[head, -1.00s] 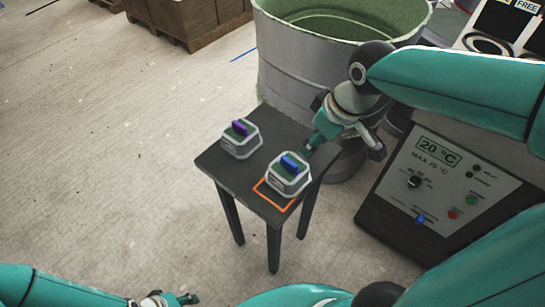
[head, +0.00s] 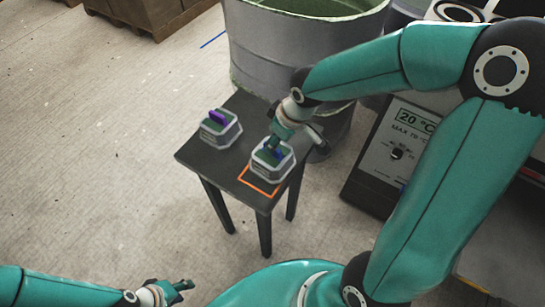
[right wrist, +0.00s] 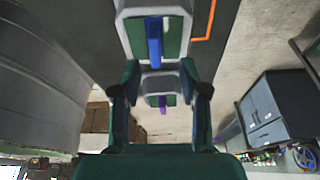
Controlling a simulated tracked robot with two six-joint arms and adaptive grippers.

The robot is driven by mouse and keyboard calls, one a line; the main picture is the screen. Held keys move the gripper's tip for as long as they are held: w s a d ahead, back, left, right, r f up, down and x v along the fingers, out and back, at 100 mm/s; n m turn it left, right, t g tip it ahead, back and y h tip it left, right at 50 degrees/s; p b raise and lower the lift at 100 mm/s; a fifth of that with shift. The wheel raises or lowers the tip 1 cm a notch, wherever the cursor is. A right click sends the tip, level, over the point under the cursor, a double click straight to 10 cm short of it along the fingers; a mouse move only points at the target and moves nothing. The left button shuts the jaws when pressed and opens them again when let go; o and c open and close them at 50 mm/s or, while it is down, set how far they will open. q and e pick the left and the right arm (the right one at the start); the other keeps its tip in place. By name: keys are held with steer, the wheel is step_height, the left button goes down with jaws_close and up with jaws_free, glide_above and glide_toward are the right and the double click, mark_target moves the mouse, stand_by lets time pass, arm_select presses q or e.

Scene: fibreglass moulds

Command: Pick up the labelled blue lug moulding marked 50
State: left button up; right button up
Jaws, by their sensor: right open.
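A blue lug moulding (head: 278,153) stands upright on a pale grey mould with a green top (head: 268,174), near the front of the small dark table. The blue lug (right wrist: 154,42) also shows in the right wrist view, its near end between or just beyond the fingertips. I cannot read a 50 on it. My right gripper (head: 274,146) is open right at the lug and partly hides it; its fingers (right wrist: 160,72) frame the lug without visibly closing on it. My left gripper (head: 184,290) is empty, low at left, and its fingers look apart.
A second mould (head: 220,137) with a purple lug (head: 217,117) stands to the left on the table (head: 245,115). An orange outline (head: 258,189) marks the table's front. A large grey tub (head: 265,50) stands behind, and a control box (head: 372,165) at right.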

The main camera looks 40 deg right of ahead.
steer(key=x, duration=0.5)
steer(key=shift+w+d, duration=0.25)
jaws_close()
